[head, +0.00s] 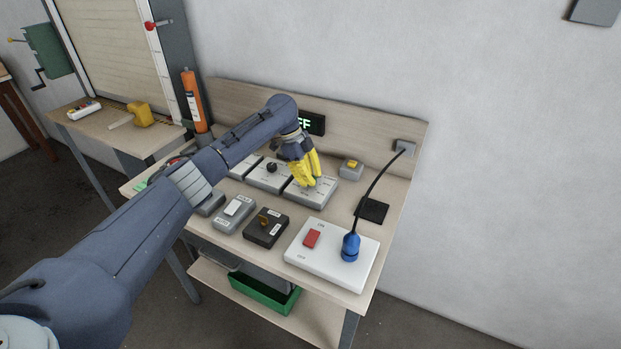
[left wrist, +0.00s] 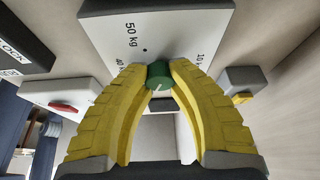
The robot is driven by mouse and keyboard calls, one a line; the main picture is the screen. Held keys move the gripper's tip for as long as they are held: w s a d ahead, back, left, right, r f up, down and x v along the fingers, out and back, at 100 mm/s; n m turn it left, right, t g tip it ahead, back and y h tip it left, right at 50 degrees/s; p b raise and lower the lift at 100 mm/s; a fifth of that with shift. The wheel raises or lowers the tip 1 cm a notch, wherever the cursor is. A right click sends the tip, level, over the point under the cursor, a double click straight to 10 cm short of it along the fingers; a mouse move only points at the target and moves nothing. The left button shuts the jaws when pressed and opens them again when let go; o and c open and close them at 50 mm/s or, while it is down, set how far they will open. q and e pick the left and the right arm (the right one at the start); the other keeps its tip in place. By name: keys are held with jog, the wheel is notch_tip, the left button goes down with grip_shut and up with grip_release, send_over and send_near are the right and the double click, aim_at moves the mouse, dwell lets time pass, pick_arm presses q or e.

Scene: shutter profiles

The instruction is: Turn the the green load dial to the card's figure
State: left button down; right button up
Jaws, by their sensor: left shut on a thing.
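The green load dial (left wrist: 159,75) shows in the left wrist view on the grey-white face of a box (left wrist: 185,25). The face carries printed figures; "50 kg" and "40" are readable, and part of a "10" shows at the right. A white pointer line on the dial points down and slightly left in that view. My left gripper (left wrist: 158,80), with yellow fingers, is shut on the dial, one finger on each side. In the head view the left gripper (head: 306,182) comes down on the box (head: 312,198), and its fingers hide the dial. I cannot make out a card with a figure.
Beside the box stand another box with a black knob (head: 271,167), a dark box with a brass-coloured handle (head: 265,228) and a rocker switch box (head: 233,211). A white panel (head: 333,268) holds a red switch and a blue plug (head: 350,247) with a cable. A lit sign stands behind.

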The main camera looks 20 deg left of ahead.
pick_arm(q)
jog(key=shift+d+m+g, duration=0.25)
jog(key=shift+m+g, duration=0.05)
jog(key=shift+m, duration=0.7)
jog(key=c, duration=1.1)
grip_release()
jog(key=shift+o, duration=0.2)
jog(key=shift+a, duration=0.1)
jog(key=v, duration=1.2)
jog(key=shift+w, duration=0.1)
